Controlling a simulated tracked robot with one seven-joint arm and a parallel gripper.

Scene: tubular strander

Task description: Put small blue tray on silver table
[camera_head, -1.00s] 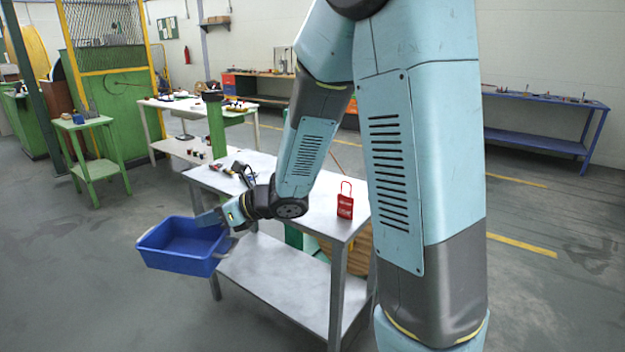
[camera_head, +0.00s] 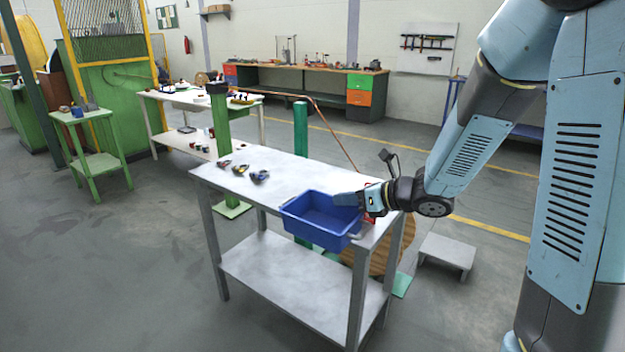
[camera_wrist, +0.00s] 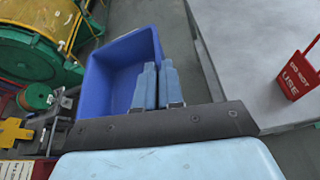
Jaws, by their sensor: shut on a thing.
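The small blue tray (camera_head: 308,230) is held by my gripper (camera_head: 347,199), which is shut on its right rim. In the head view the tray overlaps the front edge of the silver table (camera_head: 300,170). In the wrist view the blue tray (camera_wrist: 98,85) lies left of the silver table (camera_wrist: 245,55), with a strip of floor between them. The fingers of my gripper (camera_wrist: 158,88) are close together at the tray's wall. The tray looks empty and a little tilted.
Small tools (camera_head: 258,177) lie at the tabletop's left. The middle is clear. A wooden spool (camera_head: 390,250) and a grey step (camera_head: 447,253) stand at the right.

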